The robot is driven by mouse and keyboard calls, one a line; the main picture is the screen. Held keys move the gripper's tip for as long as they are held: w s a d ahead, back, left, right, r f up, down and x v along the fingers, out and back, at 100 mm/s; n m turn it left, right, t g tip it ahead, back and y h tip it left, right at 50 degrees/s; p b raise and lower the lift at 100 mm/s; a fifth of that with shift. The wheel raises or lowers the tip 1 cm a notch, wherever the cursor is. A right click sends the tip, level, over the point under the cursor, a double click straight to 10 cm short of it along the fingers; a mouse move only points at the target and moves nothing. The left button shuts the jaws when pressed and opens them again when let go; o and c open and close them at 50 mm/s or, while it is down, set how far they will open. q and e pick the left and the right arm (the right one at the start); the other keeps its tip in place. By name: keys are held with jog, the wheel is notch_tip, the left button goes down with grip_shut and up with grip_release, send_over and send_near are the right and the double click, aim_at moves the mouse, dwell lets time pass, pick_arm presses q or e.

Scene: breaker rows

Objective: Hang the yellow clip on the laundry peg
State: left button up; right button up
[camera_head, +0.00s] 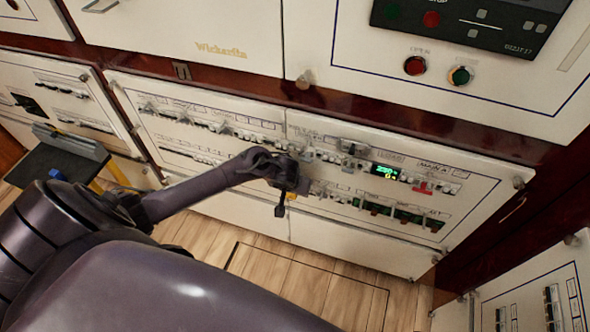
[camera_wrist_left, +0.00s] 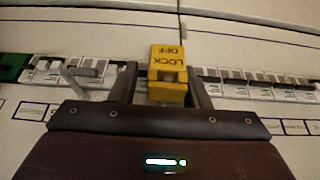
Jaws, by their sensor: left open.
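The yellow clip (camera_wrist_left: 168,72), marked "LOCK OFF", sits at the breaker row in the left wrist view. My left gripper (camera_wrist_left: 161,80) is open, with one dark finger on each side of the clip; I cannot tell whether either finger touches it. In the head view the left gripper (camera_head: 288,192) is at the middle of the breaker panel, with a bit of yellow showing beside it. A grey peg-like piece (camera_wrist_left: 76,82) stands out from the row to the left of the clip. The panel labels are too small to read, so I cannot tell which peg is the laundry one. My right gripper is not in view.
The white breaker panel (camera_head: 230,110) carries two rows of switches, a green display (camera_head: 385,171) and a red switch (camera_head: 422,187). Above are a red button (camera_head: 415,66) and a green button (camera_head: 460,76). Wooden floor (camera_head: 290,275) lies below. A dark tray-like object (camera_head: 60,160) is at the left.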

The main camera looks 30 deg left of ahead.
pick_arm(q)
jog(key=p+v, duration=0.3)
jog(key=v, duration=0.4)
jog(key=shift+s+r, duration=0.25)
jog(key=shift+r, duration=0.1)
jog(key=shift+c, duration=0.2)
